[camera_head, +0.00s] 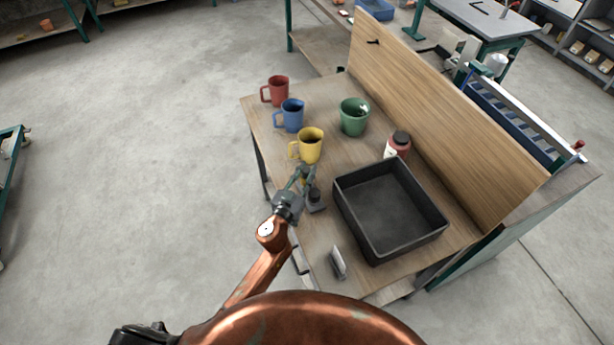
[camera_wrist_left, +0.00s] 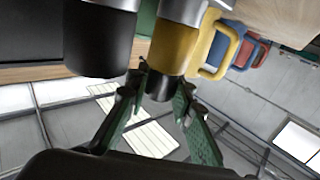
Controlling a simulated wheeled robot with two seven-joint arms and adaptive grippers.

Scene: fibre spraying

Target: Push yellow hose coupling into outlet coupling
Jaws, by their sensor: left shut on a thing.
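My left gripper (camera_head: 304,177) is shut on the yellow hose coupling (camera_head: 303,182) over the near left part of the workbench. In the left wrist view the yellow coupling (camera_wrist_left: 173,45) has a silver upper part and a black end between my fingers (camera_wrist_left: 157,95). A dark cylinder with a silver part (camera_wrist_left: 97,42), apparently the outlet coupling, is beside it, apart in that view. In the head view a small dark fitting on a metal base (camera_head: 315,198) stands close beside my gripper. Whether the couplings line up cannot be told. My right gripper is not in view.
The yellow mug (camera_head: 311,147) stands just behind my left gripper, with blue (camera_head: 291,116) and red (camera_head: 278,91) mugs beyond. A green pot (camera_head: 354,117), a red jar (camera_head: 397,145) and a black tray (camera_head: 441,222) are to the right. A grey metal piece (camera_head: 338,262) is near the front edge.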

